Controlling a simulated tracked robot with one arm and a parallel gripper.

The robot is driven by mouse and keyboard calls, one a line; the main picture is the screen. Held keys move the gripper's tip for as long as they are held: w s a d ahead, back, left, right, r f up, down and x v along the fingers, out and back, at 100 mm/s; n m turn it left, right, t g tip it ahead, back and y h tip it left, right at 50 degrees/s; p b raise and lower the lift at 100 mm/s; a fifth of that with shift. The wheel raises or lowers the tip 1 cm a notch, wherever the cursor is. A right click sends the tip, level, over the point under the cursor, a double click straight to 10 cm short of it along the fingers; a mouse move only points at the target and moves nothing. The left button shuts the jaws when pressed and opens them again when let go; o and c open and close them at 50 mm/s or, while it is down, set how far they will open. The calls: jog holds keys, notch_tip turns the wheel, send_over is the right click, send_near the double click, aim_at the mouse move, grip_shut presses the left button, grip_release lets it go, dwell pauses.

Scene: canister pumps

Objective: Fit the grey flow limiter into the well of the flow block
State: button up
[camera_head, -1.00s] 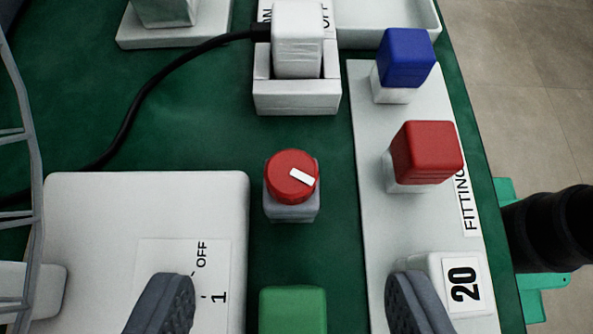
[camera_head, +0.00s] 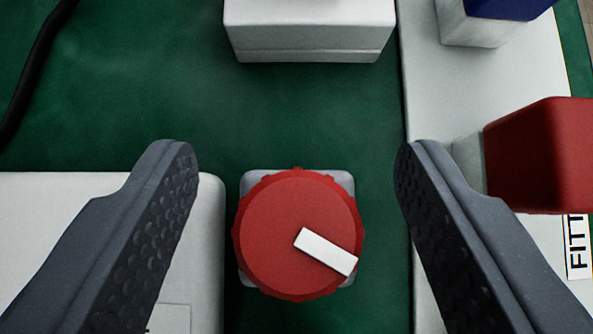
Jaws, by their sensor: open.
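My gripper (camera_head: 296,155) is open and empty, its two dark ribbed fingers wide apart. A round red knob (camera_head: 285,225) with a white pointer bar sits on a small grey square body (camera_head: 343,182) between the fingers, touching neither finger. The pointer slants down to the right. I cannot tell whether this grey body is the flow limiter. I cannot make out the flow block or its well for certain in this view.
A white panel (camera_head: 85,210) lies under the left finger. A white holder (camera_head: 310,28) stands at the top. On the white fittings strip (camera_head: 480,110) at right are a red block (camera_head: 545,155) and a blue block (camera_head: 505,5). A dark cable (camera_head: 36,70) runs at upper left.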

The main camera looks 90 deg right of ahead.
jog(key=c, duration=1.1)
notch_tip(320, 180, up, 10)
jog(key=shift+f, duration=0.15)
